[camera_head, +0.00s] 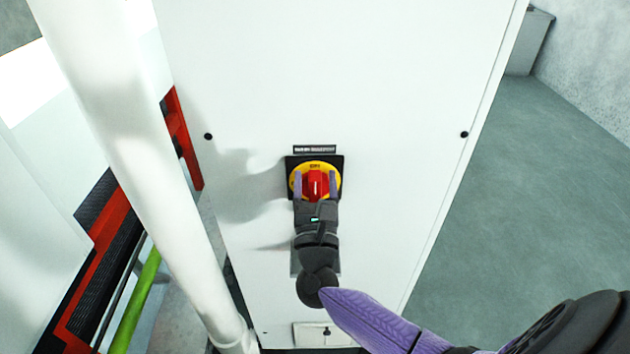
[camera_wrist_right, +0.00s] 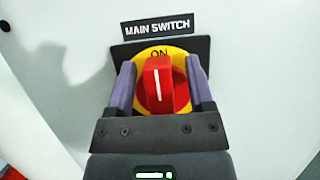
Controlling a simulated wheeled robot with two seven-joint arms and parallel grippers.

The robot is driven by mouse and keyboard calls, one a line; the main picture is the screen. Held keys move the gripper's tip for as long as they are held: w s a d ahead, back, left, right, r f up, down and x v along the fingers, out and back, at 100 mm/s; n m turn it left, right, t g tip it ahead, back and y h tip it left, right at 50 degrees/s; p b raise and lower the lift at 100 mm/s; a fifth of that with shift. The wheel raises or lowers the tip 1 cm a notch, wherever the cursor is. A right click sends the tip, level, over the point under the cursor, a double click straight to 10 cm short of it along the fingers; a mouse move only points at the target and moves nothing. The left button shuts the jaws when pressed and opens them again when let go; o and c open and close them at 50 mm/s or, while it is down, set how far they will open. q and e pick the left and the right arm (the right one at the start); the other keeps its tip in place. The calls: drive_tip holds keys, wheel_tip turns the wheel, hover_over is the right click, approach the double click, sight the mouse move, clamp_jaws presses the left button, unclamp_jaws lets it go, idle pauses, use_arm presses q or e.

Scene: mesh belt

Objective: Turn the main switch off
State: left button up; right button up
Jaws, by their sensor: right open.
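The main switch is a red rotary knob (camera_head: 316,183) on a yellow disc with a black backing plate, set in a white cabinet door. In the right wrist view the knob (camera_wrist_right: 158,85) stands upright, its white line pointing to the word ON. A label reading MAIN SWITCH (camera_wrist_right: 157,27) is above it. My right gripper (camera_head: 316,187) is open, with one purple finger on each side of the knob. In the right wrist view the gripper (camera_wrist_right: 160,88) shows gaps between the fingers and the knob's raised grip. My left gripper is not in view.
The white cabinet (camera_head: 390,90) fills the middle. A thick white pipe (camera_head: 135,150) runs down on its left, near red and black machinery and a green bar (camera_head: 135,300). Open grey floor (camera_head: 530,190) lies to the right.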

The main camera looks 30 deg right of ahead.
drive_tip(key=c, duration=0.4)
drive_tip(key=shift+s+a, duration=0.1)
clamp_jaws()
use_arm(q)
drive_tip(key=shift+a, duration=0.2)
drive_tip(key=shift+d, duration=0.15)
use_arm(e)
drive_tip(key=shift+f, duration=0.1)
